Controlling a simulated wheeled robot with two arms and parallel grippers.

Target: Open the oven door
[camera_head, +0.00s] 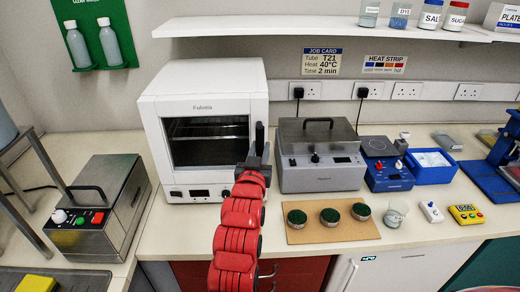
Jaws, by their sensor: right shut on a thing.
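The white oven (203,90) stands on the bench left of centre. Its door has a dark glass window (205,150) with wire racks visible behind it. The door looks closed, though a small gap would be hidden by my arm at its right edge. The dark upright door handle (260,133) is at the right side of the door. My right gripper (257,150), on the red arm, is at this handle and shut on it. The arm covers the oven's lower right corner. My left gripper is not in view.
A grey lidded box (322,180) stands close to the oven's right side, and a steel bath (98,215) to its left. A cork mat (297,236) with three green-topped jars lies right of my arm. Bench in front of the oven is bare.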

